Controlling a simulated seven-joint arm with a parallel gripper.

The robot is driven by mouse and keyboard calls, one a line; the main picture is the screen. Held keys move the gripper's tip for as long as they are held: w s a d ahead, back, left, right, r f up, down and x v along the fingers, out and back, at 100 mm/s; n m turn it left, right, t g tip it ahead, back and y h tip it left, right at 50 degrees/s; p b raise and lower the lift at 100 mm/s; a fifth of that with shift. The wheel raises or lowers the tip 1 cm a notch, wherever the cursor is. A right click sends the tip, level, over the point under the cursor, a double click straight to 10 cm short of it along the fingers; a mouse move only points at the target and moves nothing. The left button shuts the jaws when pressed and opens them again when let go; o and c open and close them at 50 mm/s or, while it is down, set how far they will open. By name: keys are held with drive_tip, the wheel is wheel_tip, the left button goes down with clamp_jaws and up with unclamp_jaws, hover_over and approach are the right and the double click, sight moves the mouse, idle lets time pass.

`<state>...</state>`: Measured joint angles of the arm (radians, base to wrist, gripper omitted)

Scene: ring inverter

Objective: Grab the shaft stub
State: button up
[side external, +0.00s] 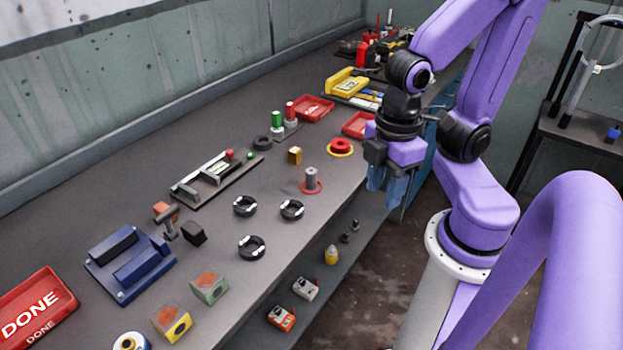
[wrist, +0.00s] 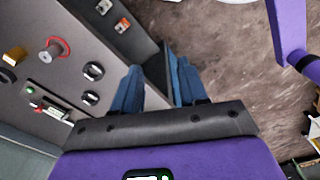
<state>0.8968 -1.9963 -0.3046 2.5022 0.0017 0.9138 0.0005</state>
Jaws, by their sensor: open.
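The shaft stub (side external: 311,178) is a short grey upright cylinder standing on a red ring near the bench's front edge. It also shows in the wrist view (wrist: 52,50), at the upper left. My gripper (side external: 386,188) has blue fingers pointing down and is to the right of the stub, apart from it, around the bench's front edge. In the wrist view its two fingers (wrist: 157,82) stand apart with nothing between them.
A red cylinder on a yellow ring (side external: 341,147) and a brass block (side external: 295,156) stand near the stub. Several black rings, one of them here (side external: 291,210), lie to its left. A red DONE tray (side external: 38,308) is at far left. A lower shelf (side external: 345,262) holds small items.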

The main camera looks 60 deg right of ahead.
idle(0.4)
drive_tip(key=o, duration=0.3)
drive_tip(key=shift+o, duration=0.2)
drive_tip(key=w+a+f+n+h, duration=0.1)
drive_tip(key=w+a+f+h, duration=0.1)
drive_tip(key=w+h, duration=0.35)
drive_tip(key=w+a+f+n+h, duration=0.1)
drive_tip(key=w+a+h, duration=0.1)
drive_tip(key=w, duration=0.7)
drive_tip(key=n+g+h, duration=0.2)
drive_tip(key=h, duration=0.4)
approach(307, 174)
drive_tip(key=x, duration=1)
drive_tip(key=shift+s, duration=0.1)
